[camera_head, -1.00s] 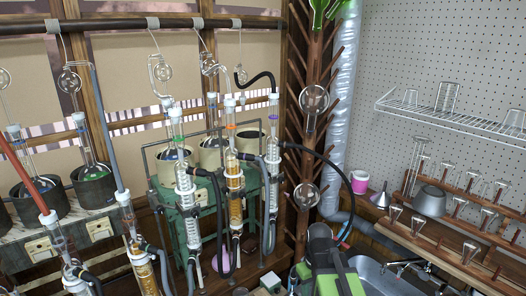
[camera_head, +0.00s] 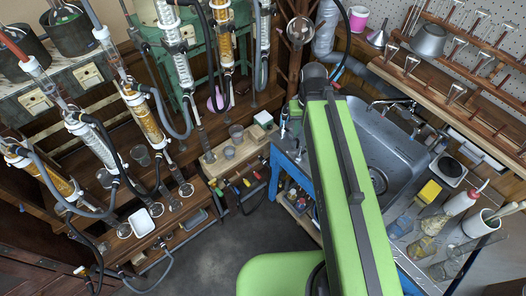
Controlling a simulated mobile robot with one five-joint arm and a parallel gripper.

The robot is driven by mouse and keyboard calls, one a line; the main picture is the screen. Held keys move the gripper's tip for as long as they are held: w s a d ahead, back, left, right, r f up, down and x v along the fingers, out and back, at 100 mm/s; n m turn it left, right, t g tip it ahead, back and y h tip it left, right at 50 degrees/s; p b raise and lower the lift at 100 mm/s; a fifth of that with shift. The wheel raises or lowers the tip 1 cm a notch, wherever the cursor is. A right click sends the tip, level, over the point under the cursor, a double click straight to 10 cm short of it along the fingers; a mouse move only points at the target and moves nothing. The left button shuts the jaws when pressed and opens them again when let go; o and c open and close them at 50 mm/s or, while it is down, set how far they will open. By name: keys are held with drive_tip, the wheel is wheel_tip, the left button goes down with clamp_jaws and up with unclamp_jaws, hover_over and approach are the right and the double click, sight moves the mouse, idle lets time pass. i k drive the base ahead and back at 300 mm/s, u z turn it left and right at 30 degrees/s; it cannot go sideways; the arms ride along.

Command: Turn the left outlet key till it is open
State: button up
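I cannot make out for certain which part is the left outlet key. My green arm reaches up the middle of the picture to a dark joint. My gripper is not seen beyond it.
Glass condensers (camera_head: 143,118) with dark hoses stand at left. A steel sink (camera_head: 375,150) lies right of my arm, with a yellow sponge (camera_head: 429,191) and bottles beside it. A blue-framed cart (camera_head: 284,172) is left of my arm. Grey floor (camera_head: 215,255) is clear.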

sight(80, 270)
drive_tip(key=u, duration=2.4)
drive_tip(key=i, duration=0.7)
drive_tip(key=u, duration=0.55)
drive_tip(key=k, duration=0.35)
drive_tip(key=z, duration=0.25)
